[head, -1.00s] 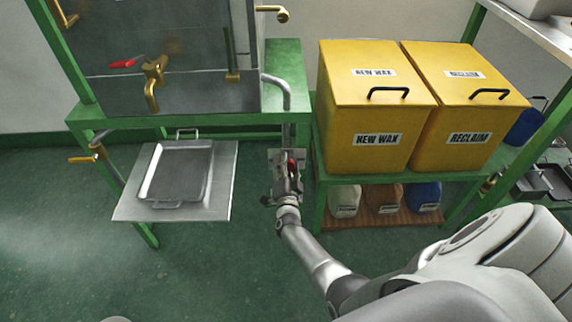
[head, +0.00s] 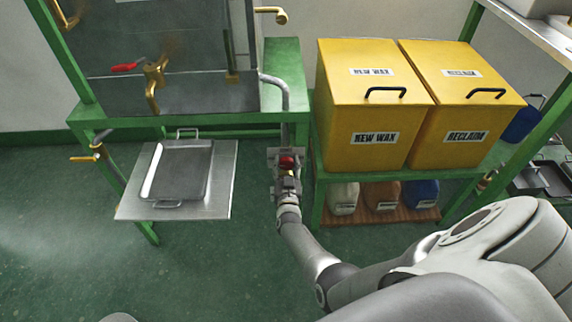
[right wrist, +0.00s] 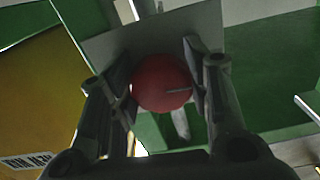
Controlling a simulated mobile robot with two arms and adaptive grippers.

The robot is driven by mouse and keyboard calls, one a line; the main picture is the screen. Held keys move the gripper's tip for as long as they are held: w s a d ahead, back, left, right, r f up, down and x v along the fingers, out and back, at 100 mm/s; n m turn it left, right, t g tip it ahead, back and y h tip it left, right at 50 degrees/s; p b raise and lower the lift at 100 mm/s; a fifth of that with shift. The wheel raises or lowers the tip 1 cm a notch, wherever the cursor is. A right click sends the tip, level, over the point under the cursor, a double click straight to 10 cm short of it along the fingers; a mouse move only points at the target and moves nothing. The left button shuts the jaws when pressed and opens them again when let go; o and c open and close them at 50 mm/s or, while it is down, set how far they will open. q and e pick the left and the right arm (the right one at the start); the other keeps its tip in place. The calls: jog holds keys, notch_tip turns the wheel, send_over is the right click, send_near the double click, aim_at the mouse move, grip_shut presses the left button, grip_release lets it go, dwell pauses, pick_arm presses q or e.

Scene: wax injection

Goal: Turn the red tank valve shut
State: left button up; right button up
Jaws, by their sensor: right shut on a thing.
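The red tank valve (head: 287,162) shows as a small red knob below the bent grey pipe (head: 287,98) right of the tank. In the right wrist view the red valve (right wrist: 162,83) is round, with a thin light line at its right side. My right gripper (head: 286,157) has one finger on each side of it and is shut on it; the fingers also flank it in the right wrist view (right wrist: 157,62). The valve's underside is hidden. My left gripper is not in view.
The tank (head: 195,95) on the green bench carries a brass tap and another red lever (head: 127,67). A metal tray (head: 182,172) lies on a low plate at left. Yellow New Wax (head: 345,115) and Reclaim (head: 480,115) bins stand close on the right.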

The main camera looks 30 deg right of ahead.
jog(key=shift+f+n, duration=0.1)
jog(key=shift+n, duration=0.4)
jog(key=o, duration=1)
